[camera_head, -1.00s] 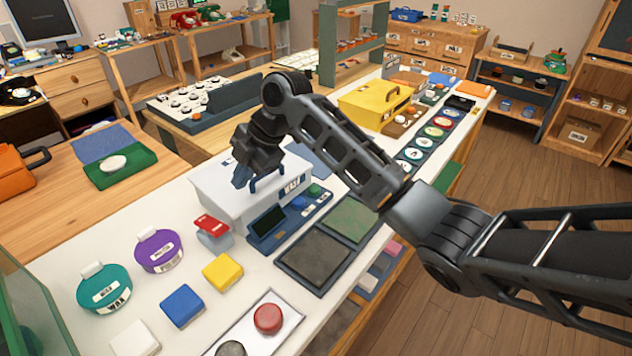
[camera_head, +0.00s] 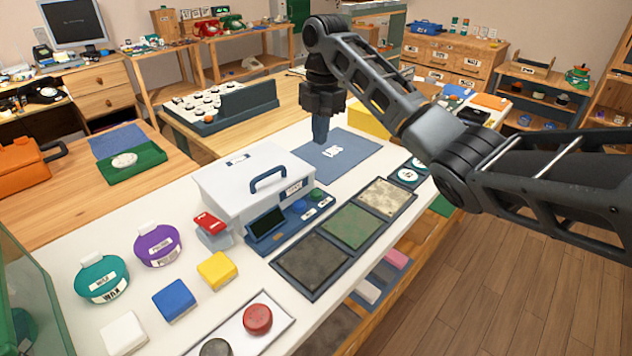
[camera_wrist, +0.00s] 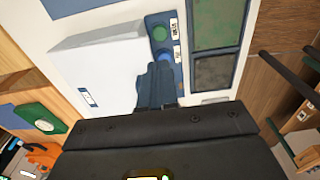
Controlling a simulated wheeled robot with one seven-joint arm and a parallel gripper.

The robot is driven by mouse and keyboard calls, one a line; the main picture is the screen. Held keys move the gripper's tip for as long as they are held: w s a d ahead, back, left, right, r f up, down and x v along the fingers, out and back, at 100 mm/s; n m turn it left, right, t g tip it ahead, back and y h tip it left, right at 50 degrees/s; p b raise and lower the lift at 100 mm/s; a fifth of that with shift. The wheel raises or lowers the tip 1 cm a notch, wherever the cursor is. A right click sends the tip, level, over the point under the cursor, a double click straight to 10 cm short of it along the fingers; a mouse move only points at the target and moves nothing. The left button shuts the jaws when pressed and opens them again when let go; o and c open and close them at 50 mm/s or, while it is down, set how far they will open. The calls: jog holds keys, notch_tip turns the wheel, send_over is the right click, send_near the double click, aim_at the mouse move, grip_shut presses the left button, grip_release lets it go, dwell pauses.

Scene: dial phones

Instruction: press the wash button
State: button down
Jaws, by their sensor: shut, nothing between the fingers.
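A white box (camera_head: 250,180) with a blue handle stands on the white counter. At its front is a dark blue panel (camera_head: 268,238) with a dark screen, a blue button (camera_head: 299,206) and a green button (camera_head: 316,195). Each button has a small white label that I cannot read. The wrist view shows the green button (camera_wrist: 160,32) and part of the blue button (camera_wrist: 164,56). My gripper (camera_head: 320,136) is shut and empty, pointing down. In the head view it appears against the blue mat behind the box; in the wrist view its fingertips (camera_wrist: 160,70) overlap the panel near the blue button.
Three textured tiles (camera_head: 352,228) lie in front of the panel. Left of the box are a red-topped block (camera_head: 211,222), coloured blocks, and purple and teal round containers. A tray (camera_head: 287,322) with red and grey knobs is at the near edge.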

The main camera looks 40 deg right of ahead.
aim_at(317, 191)
jog(key=f, duration=1.4)
jog(key=shift+a, duration=0.35)
